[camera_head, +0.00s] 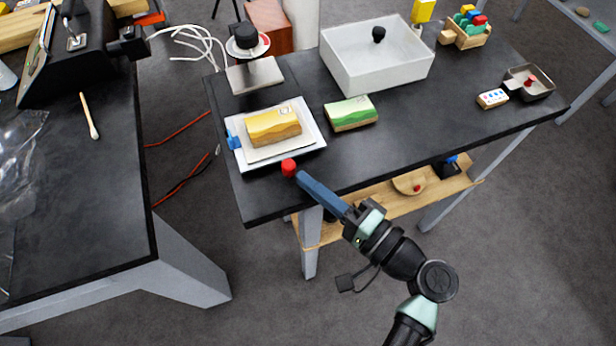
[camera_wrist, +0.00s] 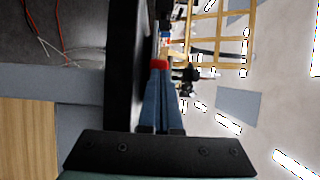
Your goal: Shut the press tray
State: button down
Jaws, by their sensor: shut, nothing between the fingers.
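The press tray (camera_head: 313,143) is a flat white tray on the dark table, out in front of the press (camera_head: 255,76), which has a grey plate and a black knob on top. A yellow block (camera_head: 273,126) lies on a pale sheet on the tray. A red knob (camera_head: 288,167) is at the tray's front edge; it also shows in the wrist view (camera_wrist: 158,64). My gripper (camera_head: 300,177) is shut and empty, its blue fingertips right at the red knob. Whether they touch it I cannot tell. The wrist view shows the fingers (camera_wrist: 160,78) together.
A green-topped block (camera_head: 351,113) lies just right of the tray. A blue piece (camera_head: 233,141) is at its left edge. A white bin (camera_head: 377,66) stands behind. The table's front edge (camera_head: 400,153) is close to my gripper. The table's right-hand middle is clear.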

aim_at(301, 166)
jog(key=shift+w+a, duration=0.3)
jog(key=shift+w, duration=0.05)
jog(key=w, duration=0.2)
jog(key=w+a+b, duration=0.1)
jog(key=shift+w+a, duration=0.1)
jog(key=shift+w, duration=0.25)
jog(key=shift+s, duration=0.1)
